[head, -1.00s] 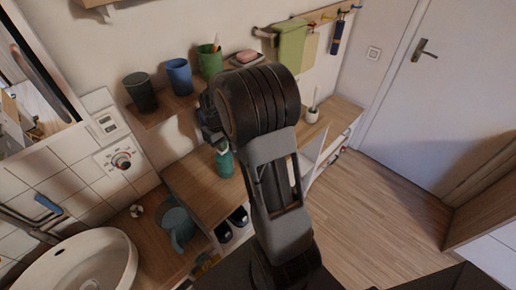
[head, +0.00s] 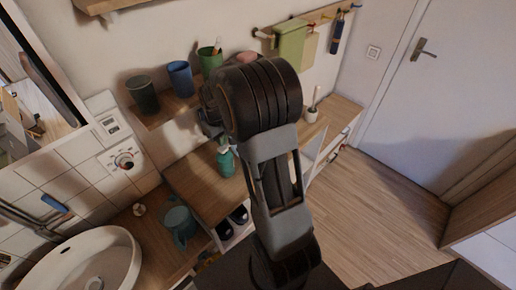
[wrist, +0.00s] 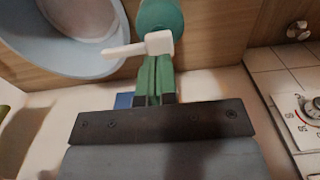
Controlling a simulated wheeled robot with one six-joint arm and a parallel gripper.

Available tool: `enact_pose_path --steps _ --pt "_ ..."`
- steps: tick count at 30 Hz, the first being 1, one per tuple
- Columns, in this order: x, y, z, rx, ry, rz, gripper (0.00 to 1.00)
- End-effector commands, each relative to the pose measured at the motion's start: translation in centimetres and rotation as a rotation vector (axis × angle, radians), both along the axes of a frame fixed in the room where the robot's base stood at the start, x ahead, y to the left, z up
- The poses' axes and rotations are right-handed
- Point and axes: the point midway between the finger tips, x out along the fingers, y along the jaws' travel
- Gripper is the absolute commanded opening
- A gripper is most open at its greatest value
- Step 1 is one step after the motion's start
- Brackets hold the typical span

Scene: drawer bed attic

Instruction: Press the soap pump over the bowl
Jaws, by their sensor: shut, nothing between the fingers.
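The soap bottle is teal with a white pump head (wrist: 145,46); its round body (wrist: 160,16) is seen from above in the wrist view. In the head view the bottle (head: 226,163) stands on the wooden counter. A light blue bowl (wrist: 110,66) lies left of the pump in the wrist view, and the pump's spout points toward it. In the head view a blue round vessel (head: 177,222) sits below left of the bottle. My gripper (wrist: 155,60) is shut and empty, its green fingertips right at the pump head. Whether they touch it I cannot tell. My arm partly hides the gripper in the head view.
A shelf holds a dark cup (head: 143,97), a blue cup (head: 180,79) and a green cup (head: 209,60) above the counter. A white sink (head: 85,262) is at lower left. A wall dial (head: 123,160) is at left. Floor (head: 385,205) at right is clear.

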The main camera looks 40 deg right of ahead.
Motion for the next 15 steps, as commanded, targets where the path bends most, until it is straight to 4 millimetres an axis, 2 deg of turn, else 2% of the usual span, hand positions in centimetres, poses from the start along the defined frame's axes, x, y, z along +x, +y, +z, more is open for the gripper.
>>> enact_pose_path --steps 8,15 --pt "0.0 0.0 0.6 0.000 0.000 0.000 0.00" --pt "0.0 0.0 2.8 0.000 0.000 0.000 0.00"
